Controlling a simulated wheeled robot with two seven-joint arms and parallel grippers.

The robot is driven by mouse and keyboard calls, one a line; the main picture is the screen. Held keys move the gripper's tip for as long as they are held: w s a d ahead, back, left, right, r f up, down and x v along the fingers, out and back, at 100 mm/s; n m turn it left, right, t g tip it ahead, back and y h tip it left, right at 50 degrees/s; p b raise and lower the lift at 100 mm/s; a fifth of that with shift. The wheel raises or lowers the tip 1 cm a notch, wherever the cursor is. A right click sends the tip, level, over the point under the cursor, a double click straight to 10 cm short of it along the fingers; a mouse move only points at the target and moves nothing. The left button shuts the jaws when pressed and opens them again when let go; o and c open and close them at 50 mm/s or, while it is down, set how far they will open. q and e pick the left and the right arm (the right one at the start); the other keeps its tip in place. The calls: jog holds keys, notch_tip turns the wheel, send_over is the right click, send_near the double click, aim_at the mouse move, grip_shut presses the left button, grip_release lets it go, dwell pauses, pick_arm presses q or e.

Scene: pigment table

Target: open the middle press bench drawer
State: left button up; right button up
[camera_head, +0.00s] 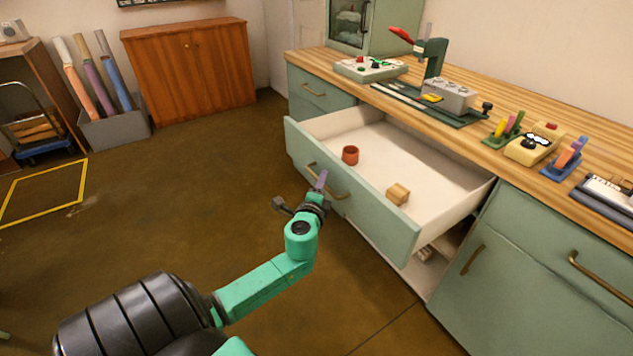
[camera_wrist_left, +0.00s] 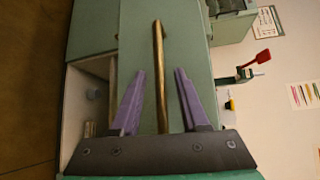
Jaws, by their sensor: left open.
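The middle drawer (camera_head: 380,216) of the pale green press bench is pulled well out, its white inside showing. Its curved brass handle (camera_head: 338,191) is on the front panel and also shows in the left wrist view (camera_wrist_left: 158,50). My left gripper (camera_head: 321,180) is at the drawer front by the handle. In the left wrist view its purple fingers (camera_wrist_left: 161,72) are open, with the handle seen between them. I cannot tell whether they touch it. My right gripper is not in view.
A red cup (camera_head: 350,155) and a small wooden block (camera_head: 398,194) are inside the drawer. A press (camera_head: 433,70), a control box (camera_head: 370,68) and tool holders stand on the wooden bench top (camera_head: 480,153). The brown floor left of the drawer is clear.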

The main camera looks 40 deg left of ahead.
pick_arm(q)
jog(key=v, duration=1.4)
jog(key=shift+a, duration=0.1)
jog(key=s+f+n+g+h, duration=0.1)
jog(key=s+f+g+h, duration=0.15)
jog(key=f, duration=0.85)
jog(key=s+f+n+g+h, duration=0.1)
jog(key=s+f+n+g, duration=0.15)
jog(key=f, duration=0.85)
jog(key=s+f+n+g+h, duration=0.1)
jog(key=s+f+g, duration=0.2)
jog(key=f, duration=0.8)
jog(key=s+d+f+n+g+h, duration=0.2)
jog(key=s+d+f+n+g, duration=0.1)
jog(key=s+f, duration=0.6)
jog(key=s+d+f+n+g+h, duration=0.1)
jog(key=s+d+f+n+g, duration=0.2)
jog(key=s+f, duration=0.6)
notch_tip(320, 180, up, 14)
jog(key=s+p, duration=0.2)
jog(key=p, duration=1.1)
jog(key=shift+s+d+f+n+t, duration=0.25)
jog(key=shift+s+d+n+t, duration=0.05)
jog(key=shift+s+d+n, duration=0.15)
